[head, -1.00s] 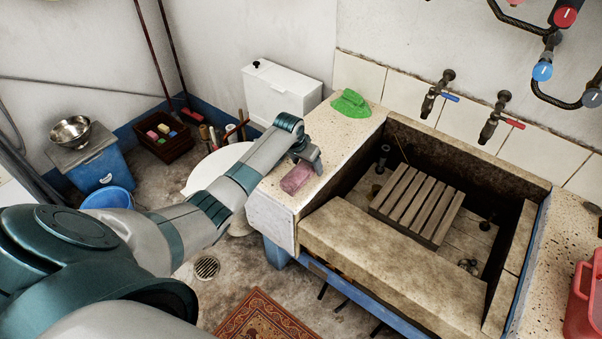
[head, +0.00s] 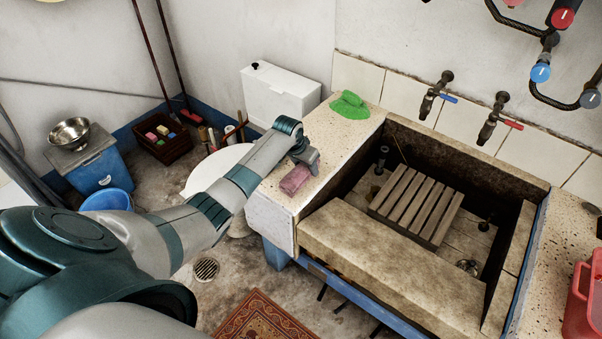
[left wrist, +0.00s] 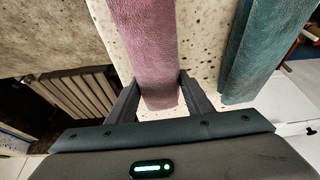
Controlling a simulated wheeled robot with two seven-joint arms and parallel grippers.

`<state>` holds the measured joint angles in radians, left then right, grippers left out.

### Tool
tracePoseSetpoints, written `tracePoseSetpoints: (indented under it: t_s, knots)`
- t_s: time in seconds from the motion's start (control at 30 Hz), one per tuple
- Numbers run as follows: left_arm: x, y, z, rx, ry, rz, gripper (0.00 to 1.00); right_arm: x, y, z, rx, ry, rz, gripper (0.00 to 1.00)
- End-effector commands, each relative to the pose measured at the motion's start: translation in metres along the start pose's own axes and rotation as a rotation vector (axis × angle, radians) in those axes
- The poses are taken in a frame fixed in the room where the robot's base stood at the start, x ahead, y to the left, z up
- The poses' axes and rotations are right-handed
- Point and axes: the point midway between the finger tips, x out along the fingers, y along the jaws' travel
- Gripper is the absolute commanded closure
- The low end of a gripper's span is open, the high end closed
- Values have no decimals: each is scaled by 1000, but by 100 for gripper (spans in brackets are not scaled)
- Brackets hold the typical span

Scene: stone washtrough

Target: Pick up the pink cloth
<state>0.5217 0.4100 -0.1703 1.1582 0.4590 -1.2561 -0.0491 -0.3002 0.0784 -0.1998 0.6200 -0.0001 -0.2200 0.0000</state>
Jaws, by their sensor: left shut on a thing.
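The pink cloth (head: 295,179) is a folded or rolled bundle at the left edge of the speckled stone ledge (head: 330,150) beside the trough. My left gripper (head: 303,163) reaches down over its far end. In the left wrist view the pink cloth (left wrist: 150,50) lies between the two fingers of my left gripper (left wrist: 160,92), which is shut on it. The cloth seems to rest on the ledge; I see no clear gap beneath it. A teal cloth-like roll (left wrist: 265,45) lies beside it in the left wrist view. My right gripper is out of view.
A green cloth or brush (head: 350,104) lies at the ledge's back. The trough (head: 385,245) holds a slatted wooden rack (head: 415,203). Taps (head: 436,92) stick out from the wall. A white bin or tank (head: 280,95) stands beyond the ledge.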

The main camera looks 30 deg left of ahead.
Motion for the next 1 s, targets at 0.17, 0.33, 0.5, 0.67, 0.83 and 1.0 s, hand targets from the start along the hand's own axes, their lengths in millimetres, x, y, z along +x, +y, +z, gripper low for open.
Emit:
tracePoseSetpoints:
  t_s: [0.17, 0.33, 0.5, 0.67, 0.83, 1.0]
  knots:
    - [-1, 0, -1, 0, 1, 0, 80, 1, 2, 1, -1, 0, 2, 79]
    - [-8, 0, -4, 1, 3, 0, 80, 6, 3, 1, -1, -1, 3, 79]
    - [-26, -1, -13, 1, 5, -1, 80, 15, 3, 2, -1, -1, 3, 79]
    - [-47, 16, -23, 4, 4, 2, 80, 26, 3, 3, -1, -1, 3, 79]
    - [-65, 50, -34, 4, 6, 2, 80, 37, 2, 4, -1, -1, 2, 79]
    - [-81, 82, -45, 2, 5, 2, 80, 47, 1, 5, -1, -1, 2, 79]
